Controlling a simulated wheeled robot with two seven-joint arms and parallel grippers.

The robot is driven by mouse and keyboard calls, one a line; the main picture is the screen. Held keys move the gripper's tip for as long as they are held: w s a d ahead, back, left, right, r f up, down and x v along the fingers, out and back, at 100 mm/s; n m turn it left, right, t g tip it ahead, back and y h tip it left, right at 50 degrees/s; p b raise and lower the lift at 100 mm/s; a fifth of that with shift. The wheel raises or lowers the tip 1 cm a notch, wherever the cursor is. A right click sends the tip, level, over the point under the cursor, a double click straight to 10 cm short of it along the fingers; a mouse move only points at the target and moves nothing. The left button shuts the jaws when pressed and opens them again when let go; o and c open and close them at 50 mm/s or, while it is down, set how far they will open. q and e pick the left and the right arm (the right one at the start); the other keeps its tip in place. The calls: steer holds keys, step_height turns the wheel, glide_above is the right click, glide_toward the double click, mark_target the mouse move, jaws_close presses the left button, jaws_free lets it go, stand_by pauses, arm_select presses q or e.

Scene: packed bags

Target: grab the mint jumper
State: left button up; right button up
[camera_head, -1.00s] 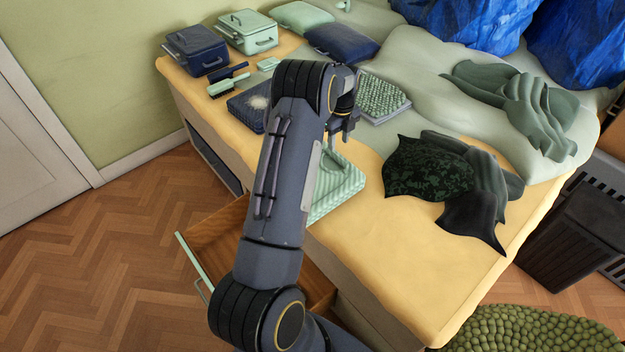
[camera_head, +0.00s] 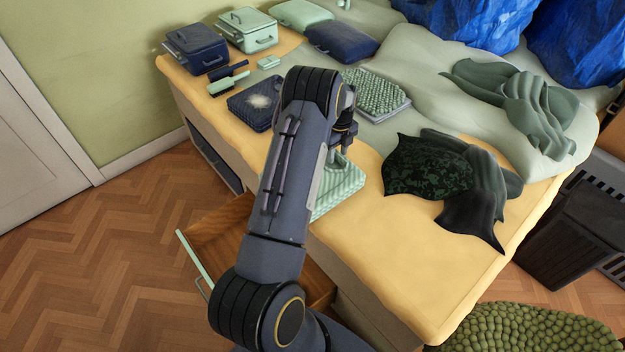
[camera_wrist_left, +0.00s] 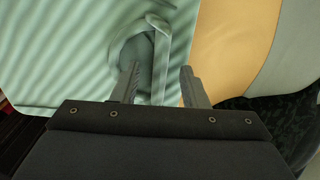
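The mint jumper (camera_head: 342,188) is a folded, ribbed pale-green knit near the front left edge of the yellow-covered bed, partly hidden behind my left arm. It fills the left of the left wrist view (camera_wrist_left: 55,60), where a raised upright flap (camera_wrist_left: 160,55) stands out from it. My left gripper (camera_head: 340,150) points down over the jumper. In the wrist view my left gripper's fingers (camera_wrist_left: 160,70) are spread apart, with the flap between them; I cannot tell whether they touch it. My right gripper is out of view.
A navy folded item (camera_head: 252,110) and a green knobbly item (camera_head: 375,95) lie beyond the jumper. Dark green and black garments (camera_head: 430,165) lie to its right. An open wooden drawer (camera_head: 215,240) juts out below the bed edge. The bed's front is clear.

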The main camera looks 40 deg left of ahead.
arm_select(q)
steer(key=shift+f, duration=0.2)
stand_by(0.4)
jaws_close()
